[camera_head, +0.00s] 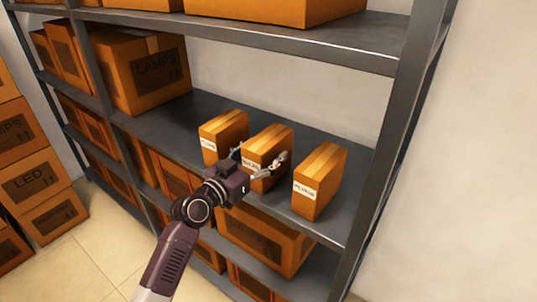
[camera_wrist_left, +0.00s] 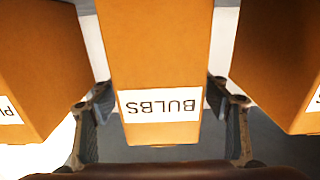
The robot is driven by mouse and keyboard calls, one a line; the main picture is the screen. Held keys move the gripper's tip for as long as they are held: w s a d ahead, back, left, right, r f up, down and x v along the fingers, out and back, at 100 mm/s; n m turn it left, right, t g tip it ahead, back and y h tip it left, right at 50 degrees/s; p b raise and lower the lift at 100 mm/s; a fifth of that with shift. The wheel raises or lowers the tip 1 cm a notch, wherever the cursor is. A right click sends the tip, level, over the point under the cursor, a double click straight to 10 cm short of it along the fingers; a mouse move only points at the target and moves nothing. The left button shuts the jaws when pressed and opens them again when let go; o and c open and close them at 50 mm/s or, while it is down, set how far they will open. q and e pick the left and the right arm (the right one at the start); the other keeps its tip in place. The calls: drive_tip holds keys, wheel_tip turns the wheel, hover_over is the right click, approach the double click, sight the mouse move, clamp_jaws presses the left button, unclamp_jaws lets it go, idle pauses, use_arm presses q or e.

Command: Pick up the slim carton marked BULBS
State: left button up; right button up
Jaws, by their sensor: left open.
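The slim orange carton marked BULBS (camera_head: 270,137) stands upright on the dark shelf, the middle one of three. In the left wrist view the BULBS carton (camera_wrist_left: 158,55) fills the middle, its white label reading upside down. My left gripper (camera_head: 260,157) is at the carton's front. Its open fingers, seen in the left wrist view (camera_wrist_left: 160,90), are on either side of the carton, with a small gap at each side. My right gripper is not in view.
Similar slim cartons stand close on each side: a left one (camera_head: 223,138) and a right one (camera_head: 320,182), its label apparently PLUGS. A large LAMPS box (camera_head: 140,75) is further left. A shelf post (camera_head: 398,130) stands to the right. An upper shelf (camera_head: 330,40) runs overhead.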

use_arm(q)
drive_tip(key=shift+x, duration=1)
drive_tip(key=shift+c, duration=0.5)
drive_tip(key=shift+a, duration=0.1)
drive_tip(key=c, duration=1.5)
drive_tip(key=shift+w+r, duration=0.1)
drive_tip(key=shift+c, duration=0.5)
drive_tip(key=shift+r, duration=0.1)
